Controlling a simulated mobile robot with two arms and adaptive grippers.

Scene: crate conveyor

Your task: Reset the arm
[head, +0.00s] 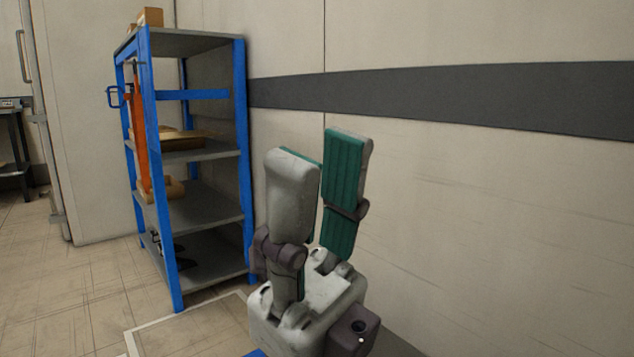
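My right gripper (318,153) stands in the lower middle of the head view, pointing upward. Its two grey fingers with teal pads are apart, with nothing visible between them. The gripper is in front of the pale wall, to the right of the blue shelf in the picture. My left gripper is not in view.
A blue-framed shelf (241,150) with grey boards stands at left against the wall (480,220). It holds brown boxes (150,17), an orange item (141,120) and dark items low down. A dark table (14,140) is at the far left. Tiled floor (75,280) shows clear at lower left.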

